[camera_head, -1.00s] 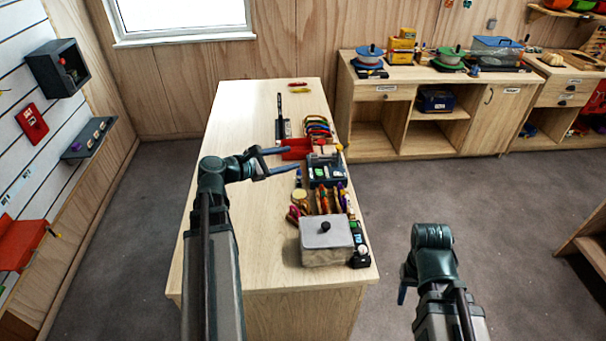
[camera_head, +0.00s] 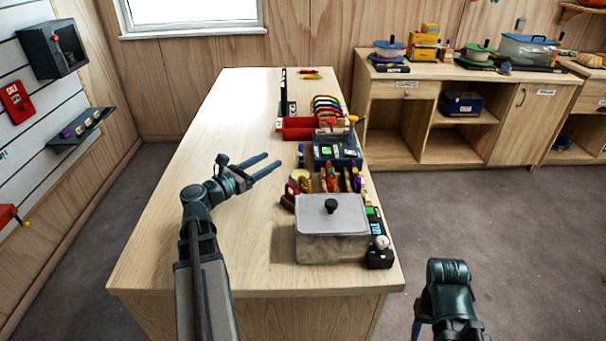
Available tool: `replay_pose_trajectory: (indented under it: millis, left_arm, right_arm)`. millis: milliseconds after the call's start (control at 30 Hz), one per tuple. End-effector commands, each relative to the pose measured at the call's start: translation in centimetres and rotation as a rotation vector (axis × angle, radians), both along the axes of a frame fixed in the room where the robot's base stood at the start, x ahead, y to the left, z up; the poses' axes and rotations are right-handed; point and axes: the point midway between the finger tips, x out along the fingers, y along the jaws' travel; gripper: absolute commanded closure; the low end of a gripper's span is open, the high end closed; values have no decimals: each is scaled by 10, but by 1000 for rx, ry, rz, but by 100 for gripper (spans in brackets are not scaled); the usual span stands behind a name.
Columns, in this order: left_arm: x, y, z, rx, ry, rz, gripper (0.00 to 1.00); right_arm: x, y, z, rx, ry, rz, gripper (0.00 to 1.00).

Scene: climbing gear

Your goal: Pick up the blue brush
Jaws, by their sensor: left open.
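My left gripper (camera_head: 273,162) is open and empty above the pale wooden table (camera_head: 180,225). Its two blue-grey fingers point right and away, toward the row of small gear. A small dark blue item (camera_head: 301,155) stands just right of the fingertips, apart from them in the picture; I cannot tell whether it is the blue brush. Several small coloured handled items (camera_head: 330,178) stand close together right of the gripper, too small to tell apart. My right gripper (camera_head: 418,328) is low at the right, off the table, mostly cut off by the bottom edge.
A grey-lidded box (camera_head: 332,230) stands near the table's front right. Behind the small items are a dark blue case (camera_head: 338,150), a red tray (camera_head: 297,128) and coloured loops (camera_head: 327,104). The table's left half is clear. A cabinet (camera_head: 430,145) stands along the back wall.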

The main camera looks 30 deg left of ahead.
Motion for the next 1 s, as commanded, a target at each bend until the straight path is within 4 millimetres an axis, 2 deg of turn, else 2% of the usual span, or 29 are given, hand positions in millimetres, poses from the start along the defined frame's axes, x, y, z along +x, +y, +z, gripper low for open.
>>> replay_pose_trajectory:
  millis: [33, 100, 400, 467, 800, 1000]
  left_arm:
    - [0, 0, -16, -1, 0, 0, 42]
    - [0, 0, -21, -1, -1, 1, 42]
    - [3, 0, -23, -1, -1, -1, 42]
    - [10, -2, -22, -1, -1, -3, 42]
    - [69, -15, -22, 0, 0, -3, 42]
    - [83, -20, -22, 0, 0, -1, 42]
  right_arm:
    - [0, 0, -16, 0, 0, 1, 50]
    - [0, 0, -21, 0, 0, 1, 50]
    - [0, 0, -23, 0, 0, 1, 50]
    - [0, 0, -23, 0, 0, 1, 50]
    - [0, 0, -22, 0, 0, 1, 50]
    - [0, 0, -22, 0, 0, 1, 50]
